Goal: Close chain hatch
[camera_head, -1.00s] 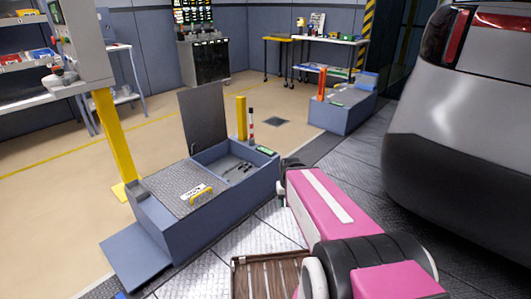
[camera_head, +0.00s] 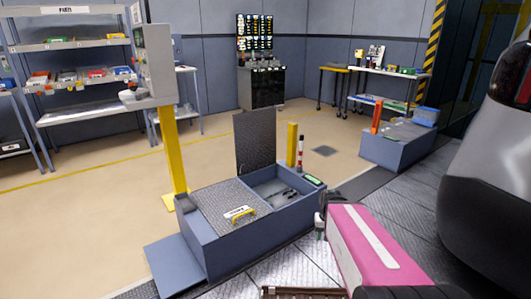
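A low blue-grey chest (camera_head: 262,242) stands on the floor in the middle of the view. Its right-hand lid, a dark patterned plate (camera_head: 255,140), stands upright and open at the back. The open compartment (camera_head: 270,193) beside it holds small dark items that I cannot make out clearly. The left-hand plate (camera_head: 222,205) lies flat and shut, with a yellow handle and a white label too small to read. My gripper (camera_head: 319,226) is near the chest's front right corner, mostly hidden by my pink arm. I cannot tell whether it is open or shut.
A yellow post (camera_head: 292,145) and a red-and-white post (camera_head: 300,152) stand behind the compartment. A sloped blue plate (camera_head: 174,267) lies at the chest's left end. A grey vehicle (camera_head: 487,190) blocks the right side. Open floor (camera_head: 90,205) lies to the left.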

